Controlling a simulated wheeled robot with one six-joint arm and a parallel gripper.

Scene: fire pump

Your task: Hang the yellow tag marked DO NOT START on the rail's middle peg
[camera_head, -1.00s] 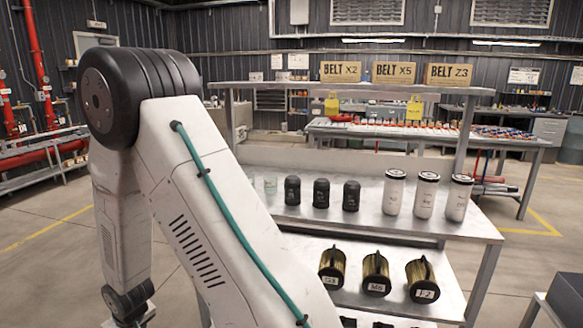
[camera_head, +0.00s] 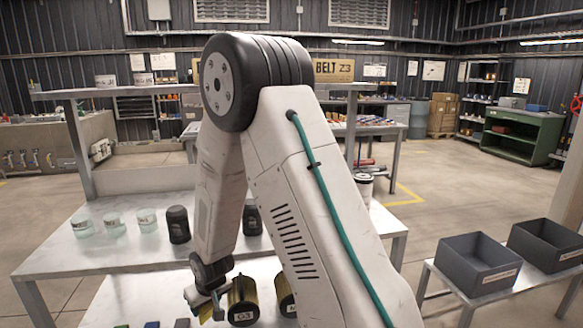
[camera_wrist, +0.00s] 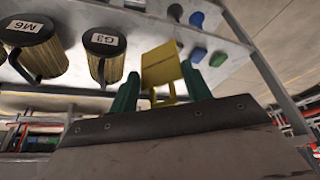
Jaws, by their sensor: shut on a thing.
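My gripper (camera_wrist: 165,92) is shut on a yellow tag (camera_wrist: 162,64), which sits between its two green fingers in the wrist view. The tag's face is plain there and no lettering can be read. In the head view my gripper (camera_head: 207,297) hangs low, just left of a brass canister marked G3 (camera_head: 243,303), with a bit of the yellow tag (camera_head: 205,313) showing below it. I cannot make out the rail or its middle peg in the current views; my arm covers much of the background.
Clear jars (camera_head: 114,224) and black jars (camera_head: 178,225) stand on the metal bench (camera_head: 50,250). Brass canisters, one marked M6 (camera_wrist: 35,50), and small blue and green pieces (camera_wrist: 197,55) lie near the gripper. Dark bins (camera_head: 478,262) stand on a stand at right. Floor beyond is open.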

